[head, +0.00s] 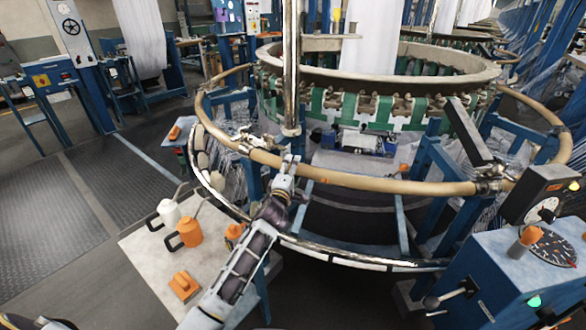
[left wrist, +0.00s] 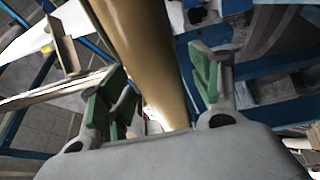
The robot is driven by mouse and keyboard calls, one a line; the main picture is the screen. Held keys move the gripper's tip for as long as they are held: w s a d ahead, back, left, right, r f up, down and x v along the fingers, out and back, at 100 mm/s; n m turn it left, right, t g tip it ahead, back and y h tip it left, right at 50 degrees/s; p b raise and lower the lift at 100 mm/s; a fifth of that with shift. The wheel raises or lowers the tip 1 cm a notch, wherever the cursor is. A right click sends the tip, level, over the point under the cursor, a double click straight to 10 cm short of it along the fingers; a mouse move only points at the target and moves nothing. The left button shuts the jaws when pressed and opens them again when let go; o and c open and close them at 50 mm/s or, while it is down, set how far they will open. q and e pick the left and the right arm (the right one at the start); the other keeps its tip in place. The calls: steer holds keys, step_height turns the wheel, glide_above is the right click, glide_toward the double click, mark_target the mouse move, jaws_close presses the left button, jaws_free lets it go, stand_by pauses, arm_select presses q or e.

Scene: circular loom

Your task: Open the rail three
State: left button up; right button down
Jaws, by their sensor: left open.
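A tan tubular rail (head: 370,183) curves around the front of the circular loom, with metal joints near the vertical post and at the right. The frames do not show which section is numbered three. My left gripper (head: 288,166) is at the front rail, just below the foot of the post. In the left wrist view the green-padded fingers of the open gripper (left wrist: 158,85) stand on either side of the tan rail (left wrist: 145,45). I cannot tell whether they touch it. My right gripper is in neither view.
A chrome vertical post (head: 291,70) rises by the rail. A control box with a gauge and levers (head: 510,285) stands at the right. A pale table (head: 140,245) with orange and white cans is at the lower left. Patterned floor (head: 50,210) lies clear farther left.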

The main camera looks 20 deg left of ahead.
arm_select(q)
steer(key=shift+w, duration=0.55)
steer(key=shift+c, duration=0.2)
jaws_close()
